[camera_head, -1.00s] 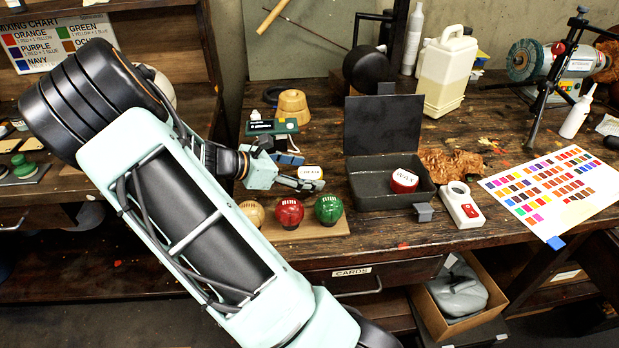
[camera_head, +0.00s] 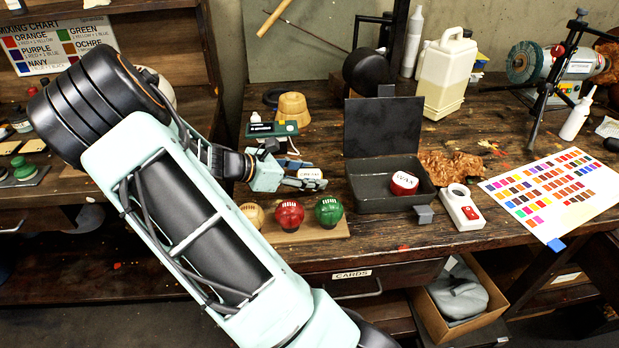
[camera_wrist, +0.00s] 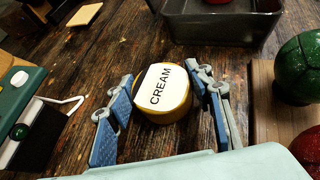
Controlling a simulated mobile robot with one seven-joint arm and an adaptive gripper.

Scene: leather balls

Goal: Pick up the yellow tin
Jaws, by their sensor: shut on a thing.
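The yellow tin (camera_wrist: 163,92) is a low round tin with a white lid marked CREAM. It also shows in the head view (camera_head: 310,173) at the gripper's tip, on or just above the wooden bench; I cannot tell which. My gripper (camera_wrist: 166,82) has one blue-padded finger on each side of the tin and is shut on it. In the head view my gripper (camera_head: 302,181) reaches in from the left and hides part of the tin.
A board with a green ball (camera_head: 328,209) and a red ball (camera_head: 289,213) lies in front of the gripper. A dark open box (camera_head: 375,197) with a red tin (camera_head: 404,184) stands to the right. A green device (camera_head: 272,129) is behind, left.

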